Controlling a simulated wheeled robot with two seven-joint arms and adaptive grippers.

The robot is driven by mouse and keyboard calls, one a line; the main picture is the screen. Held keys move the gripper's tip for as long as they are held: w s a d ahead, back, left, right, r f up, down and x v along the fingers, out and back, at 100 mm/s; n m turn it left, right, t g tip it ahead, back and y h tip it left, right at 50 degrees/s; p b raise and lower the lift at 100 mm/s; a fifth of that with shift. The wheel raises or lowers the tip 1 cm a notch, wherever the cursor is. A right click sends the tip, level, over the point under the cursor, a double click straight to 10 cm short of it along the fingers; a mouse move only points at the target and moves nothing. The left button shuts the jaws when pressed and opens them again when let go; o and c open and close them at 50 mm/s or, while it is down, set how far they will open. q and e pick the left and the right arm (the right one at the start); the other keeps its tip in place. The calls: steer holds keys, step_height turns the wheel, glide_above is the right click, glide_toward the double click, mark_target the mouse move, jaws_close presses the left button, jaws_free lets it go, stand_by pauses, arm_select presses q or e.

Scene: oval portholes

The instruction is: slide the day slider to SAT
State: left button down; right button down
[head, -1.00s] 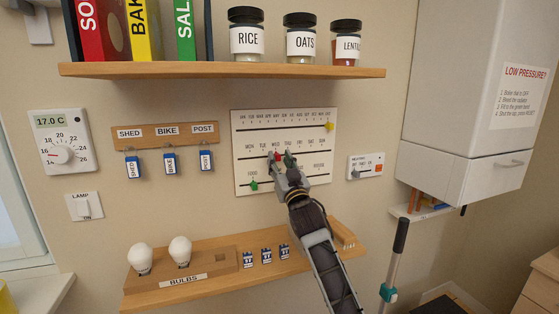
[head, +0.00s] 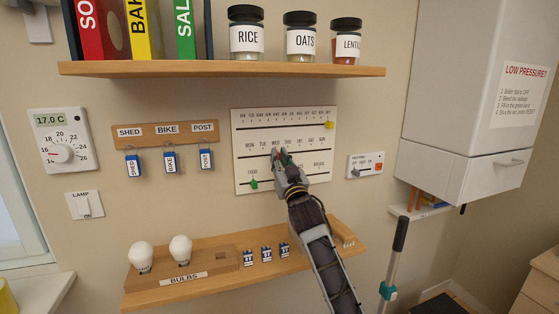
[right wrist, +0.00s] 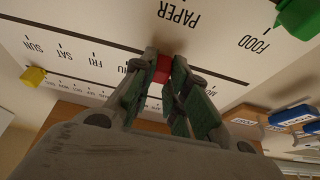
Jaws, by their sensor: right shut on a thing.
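The red day slider (right wrist: 162,68) sits on the middle track of the white planner board (head: 310,180). My right gripper (head: 281,155) is shut on it, and the fingertips (right wrist: 163,66) pinch its sides in the right wrist view. That view is upside down, with SUN, SAT and FRI to the left and a partly covered THU close to the fingers. The slider is on the WED side of THU; the label right at it is hidden by the fingers. My left gripper is not in view.
A yellow slider (head: 329,125) is at the right end of the upper month track. A green slider (head: 254,184) is by FOOD on the bottom track. The day track looks clear toward SAT. A small control panel (head: 366,165) is right of the board; a bulb shelf (head: 220,285) is below.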

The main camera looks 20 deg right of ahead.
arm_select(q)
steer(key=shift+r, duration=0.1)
arm_select(e)
steer(key=shift+d, duration=0.15)
